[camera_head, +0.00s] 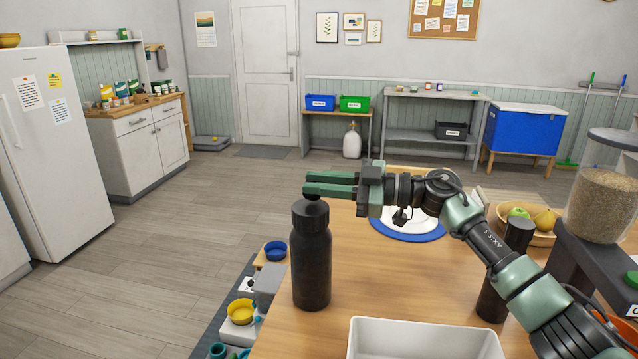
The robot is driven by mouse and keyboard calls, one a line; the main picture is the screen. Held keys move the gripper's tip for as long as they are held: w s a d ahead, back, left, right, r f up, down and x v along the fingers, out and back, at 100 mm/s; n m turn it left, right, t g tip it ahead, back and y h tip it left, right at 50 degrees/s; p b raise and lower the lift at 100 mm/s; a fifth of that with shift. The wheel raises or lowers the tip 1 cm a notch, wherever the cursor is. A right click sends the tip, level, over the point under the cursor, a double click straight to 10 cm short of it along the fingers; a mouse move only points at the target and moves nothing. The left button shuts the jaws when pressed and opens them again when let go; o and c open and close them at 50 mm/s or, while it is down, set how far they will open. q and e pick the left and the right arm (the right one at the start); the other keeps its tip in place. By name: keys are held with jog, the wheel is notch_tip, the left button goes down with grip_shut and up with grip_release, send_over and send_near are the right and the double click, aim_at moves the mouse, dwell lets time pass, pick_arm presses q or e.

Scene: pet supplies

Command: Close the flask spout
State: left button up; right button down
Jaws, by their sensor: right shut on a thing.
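A black flask (311,262) stands upright near the left edge of the wooden table, with its dark lid (311,217) on top. My right gripper (308,189) reaches in from the right, with its green fingers just over the lid. It is shut on the small flask spout (313,198) at the top of the lid. The spout is mostly hidden by the fingers, so its exact angle is unclear. My left gripper is not in view.
A white tray (425,323) lies at the table's front. A second dark bottle (517,232), a fruit bowl (541,239) and a grain dispenser (602,200) stand to the right. A blue-rimmed plate (432,237) lies behind my arm. Bowls sit low beyond the table's left edge.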

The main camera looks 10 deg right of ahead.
jog(key=shift+s+n, duration=0.1)
jog(key=shift+n, duration=0.2)
jog(key=shift+s+a+f+n, duration=0.15)
jog(key=shift+s+n, duration=0.1)
jog(key=shift+n, duration=0.35)
jog(key=shift+s+f+n, duration=0.1)
jog(key=shift+s+n, duration=0.1)
jog(key=shift+n, duration=0.4)
jog(key=shift+s+a+f+n, duration=0.1)
jog(key=shift+s+f+n, duration=0.2)
jog(key=shift+n, duration=0.7)
jog(key=shift+s+a+f+n, duration=0.1)
jog(key=shift+s+f+n, duration=0.15)
jog(key=shift+n, duration=0.75)
jog(key=shift+s, duration=0.1)
jog(key=c, duration=1.6)
grip_release()
